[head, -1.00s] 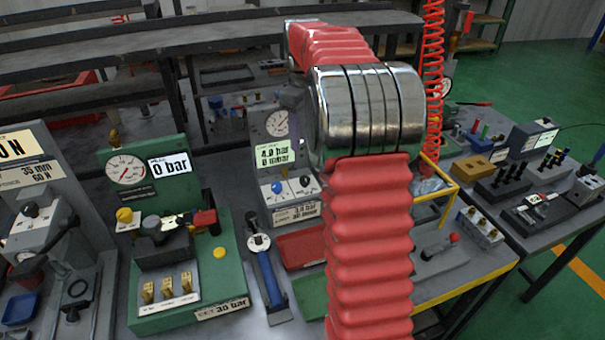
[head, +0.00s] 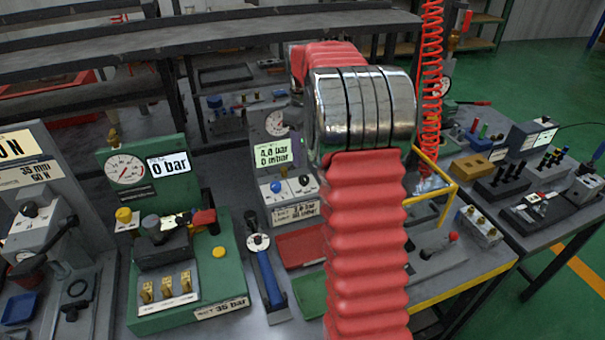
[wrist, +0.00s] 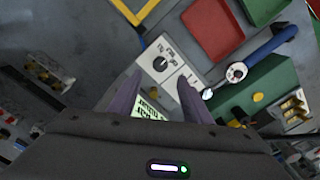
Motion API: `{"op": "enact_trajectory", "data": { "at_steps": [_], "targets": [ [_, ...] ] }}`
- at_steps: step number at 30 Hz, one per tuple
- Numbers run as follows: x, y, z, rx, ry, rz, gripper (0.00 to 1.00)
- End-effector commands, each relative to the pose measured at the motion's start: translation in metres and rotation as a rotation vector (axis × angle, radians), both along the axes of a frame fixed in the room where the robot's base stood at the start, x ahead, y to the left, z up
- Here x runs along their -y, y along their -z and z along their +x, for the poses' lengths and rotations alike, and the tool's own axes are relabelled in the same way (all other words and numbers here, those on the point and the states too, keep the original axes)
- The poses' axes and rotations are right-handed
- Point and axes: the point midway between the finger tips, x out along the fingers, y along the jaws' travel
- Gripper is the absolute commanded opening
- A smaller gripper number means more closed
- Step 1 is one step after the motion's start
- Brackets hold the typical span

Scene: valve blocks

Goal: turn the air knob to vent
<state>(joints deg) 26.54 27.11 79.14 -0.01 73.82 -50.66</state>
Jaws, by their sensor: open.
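A grey test block (head: 290,215) stands in the middle of the bench, with a round gauge (head: 277,123), a pale green display (head: 272,155) reading about 4 bar and 0 mbar, a blue knob (head: 276,187) and a black knob (head: 304,180). I cannot read which knob is marked as air. In the wrist view, the black knob (wrist: 160,64) on its white panel shows between and just beyond the fingertips of my gripper (wrist: 159,78). My gripper is open, with nothing between its fingers. The right finger seems to hide the blue knob there. My arm hides most of the gripper in the head view.
A green block (head: 190,290) with a 0 bar display stands to the left. A blue-handled tool (head: 268,278) and a red tray (head: 300,246) lie in front of the grey block. A yellow frame (head: 432,198) and a coiled red hose (head: 430,90) are close on the right.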

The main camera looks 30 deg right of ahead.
Motion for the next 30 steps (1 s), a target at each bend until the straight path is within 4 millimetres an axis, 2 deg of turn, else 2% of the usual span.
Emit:
{"op": "enact_trajectory", "data": {
  "at_steps": [9, 15, 20, 28, 30],
  "targets": [
    [0.0, 0.05, 0.0, -0.001, 0.001, 0.001, 0.45],
    [0.0, 0.076, 0.0, 0.0, 0.001, 0.0, 0.45],
    [0.0, 0.085, 0.0, 0.0, 0.001, 0.0, 0.45],
    [0.0, 0.086, 0.0, 0.001, 0.001, -0.001, 0.45],
    [0.0, 0.086, 0.0, 0.001, 0.001, -0.001, 0.41]
  ]
}}
